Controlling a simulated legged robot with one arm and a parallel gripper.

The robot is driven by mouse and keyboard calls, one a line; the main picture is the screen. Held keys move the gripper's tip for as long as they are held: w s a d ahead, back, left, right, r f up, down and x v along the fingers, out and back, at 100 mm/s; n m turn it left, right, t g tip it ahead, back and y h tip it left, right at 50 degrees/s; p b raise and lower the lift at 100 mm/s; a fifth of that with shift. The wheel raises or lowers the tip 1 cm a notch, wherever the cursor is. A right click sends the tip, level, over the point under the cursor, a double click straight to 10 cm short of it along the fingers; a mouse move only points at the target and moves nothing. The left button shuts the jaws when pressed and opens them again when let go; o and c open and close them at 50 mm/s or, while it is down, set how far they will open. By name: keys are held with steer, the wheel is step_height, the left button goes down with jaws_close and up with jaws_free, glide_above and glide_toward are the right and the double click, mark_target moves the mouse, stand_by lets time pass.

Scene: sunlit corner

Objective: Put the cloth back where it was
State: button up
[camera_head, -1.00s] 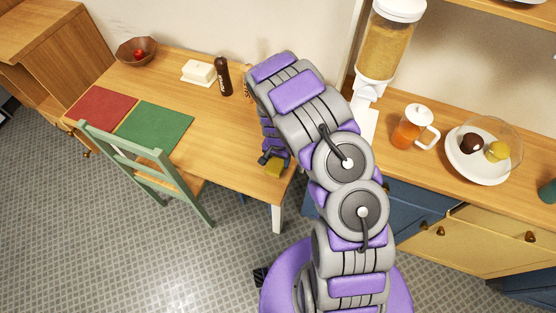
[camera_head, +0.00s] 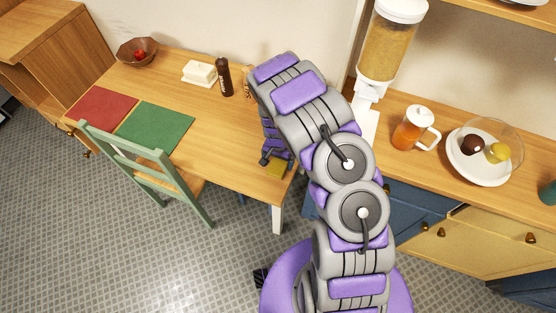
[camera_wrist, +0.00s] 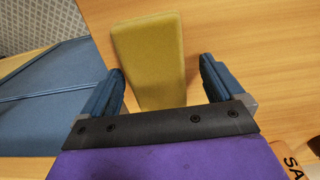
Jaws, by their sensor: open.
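A yellow cloth (camera_head: 277,170), a flat folded-looking rectangle, lies on the wooden table (camera_head: 225,150) near its front right corner. It also shows in the wrist view (camera_wrist: 150,50), running up the picture from between my fingers. My gripper (camera_wrist: 163,85) is open, with one blue finger on each side of the cloth's near end. Gaps show between the cloth and both fingers. In the head view my gripper (camera_head: 275,158) is at the cloth, and my arm hides part of that corner.
Green (camera_head: 155,129) and red (camera_head: 101,108) mats, a bowl (camera_head: 138,51), a white butter dish (camera_head: 199,73) and a dark shaker (camera_head: 223,77) are on the table. A lettered wooden item (camera_wrist: 293,160) is near my gripper. A green chair (camera_head: 150,175) stands in front. Blue cabinets (camera_head: 408,207) are right.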

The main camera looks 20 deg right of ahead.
step_height(320, 180, up, 11)
steer(key=p, duration=0.2)
step_height(320, 180, up, 11)
steer(key=n, duration=0.1)
glide_above(279, 161)
steer(key=s+d, duration=0.1)
steer(key=s, duration=0.4)
steer(key=s+r+n, duration=0.2)
steer(key=s+r, duration=0.4)
steer(key=s, duration=0.4)
steer(key=s+r+n+g, duration=0.1)
steer(key=s+r+n, duration=0.1)
steer(key=s+r, duration=0.3)
steer(key=s+a+r+n, duration=0.1)
steer(key=s+r, duration=0.5)
steer(key=s, duration=0.8)
steer(key=shift+s+r+n+g, duration=0.3)
steer(key=shift+s+r+n, duration=0.05)
steer(key=shift+n, duration=0.25)
